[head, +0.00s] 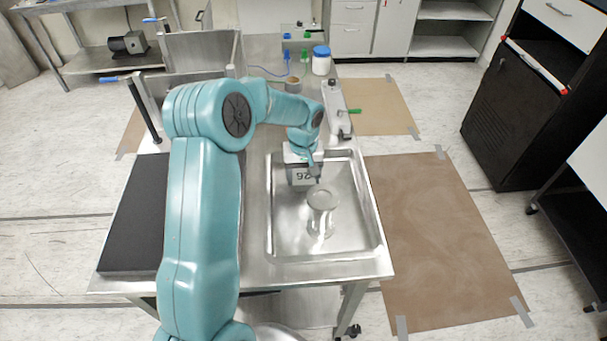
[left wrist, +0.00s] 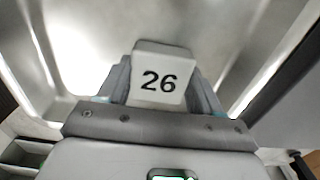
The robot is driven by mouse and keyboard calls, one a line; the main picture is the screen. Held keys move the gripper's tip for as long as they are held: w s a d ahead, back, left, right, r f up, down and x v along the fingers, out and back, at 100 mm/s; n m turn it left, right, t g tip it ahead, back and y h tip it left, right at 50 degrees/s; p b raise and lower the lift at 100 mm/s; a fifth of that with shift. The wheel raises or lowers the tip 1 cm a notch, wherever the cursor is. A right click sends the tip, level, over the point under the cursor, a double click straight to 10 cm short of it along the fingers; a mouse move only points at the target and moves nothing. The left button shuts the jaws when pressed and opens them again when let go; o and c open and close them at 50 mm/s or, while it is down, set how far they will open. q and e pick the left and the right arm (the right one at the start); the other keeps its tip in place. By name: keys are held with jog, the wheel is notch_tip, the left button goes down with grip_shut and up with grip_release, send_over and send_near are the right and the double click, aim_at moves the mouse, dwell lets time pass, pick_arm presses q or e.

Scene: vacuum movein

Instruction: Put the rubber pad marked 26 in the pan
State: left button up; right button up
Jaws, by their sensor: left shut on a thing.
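The rubber pad marked 26 is a pale grey block with a black number; it shows in the left wrist view (left wrist: 160,78) and, upside down, in the head view (head: 304,176). My left gripper (head: 303,170) is shut on it, and its fingers stand on both sides of the pad in the left wrist view (left wrist: 162,90). The pan (head: 285,243) is a shallow metal tray on the steel table. The gripper and pad are over the far part of the pan; whether the pad touches its floor I cannot tell. My right gripper is not in view.
A shiny metal cylinder (head: 321,212) stands in the pan, close to the pad. A black mat (head: 137,215) lies on the left of the table. A white jar with a blue lid (head: 321,60) and small bottles stand at the back.

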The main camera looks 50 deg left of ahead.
aim_at(304, 177)
pick_arm(q)
jog(key=shift+f, duration=0.15)
jog(key=o, duration=1.1)
notch_tip(304, 177, up, 12)
jog(key=shift+r+b, duration=0.25)
jog(key=shift+b, duration=0.05)
